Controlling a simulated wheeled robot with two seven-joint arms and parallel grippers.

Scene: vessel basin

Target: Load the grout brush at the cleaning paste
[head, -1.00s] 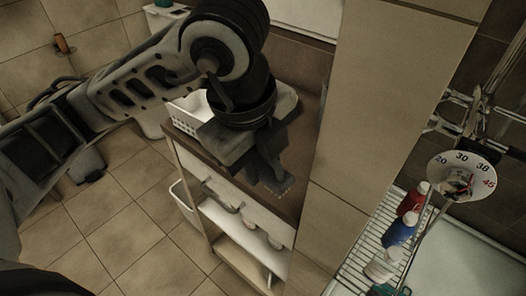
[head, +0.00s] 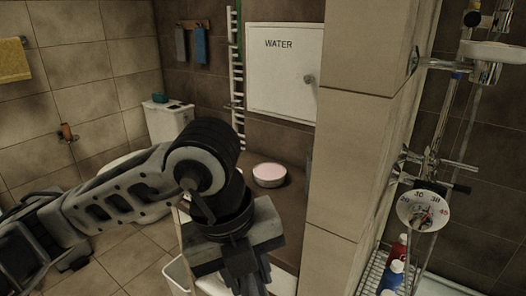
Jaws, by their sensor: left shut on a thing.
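A round pale bowl (head: 270,182) with a pink surface inside, which looks like the cleaning paste (head: 269,171), stands on the brown counter behind my left gripper. My left gripper (head: 250,282) points down over the near part of the counter, to the left of and nearer than the bowl, apart from it. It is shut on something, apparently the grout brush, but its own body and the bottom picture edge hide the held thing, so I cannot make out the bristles. My right gripper is not in view.
A tiled pillar (head: 350,140) stands right of the counter (head: 290,210). Behind are a white hatch marked WATER (head: 283,75) and a towel rail (head: 236,80). Right of the pillar are shower fittings (head: 430,180) and bottles (head: 397,275) on a wire rack.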

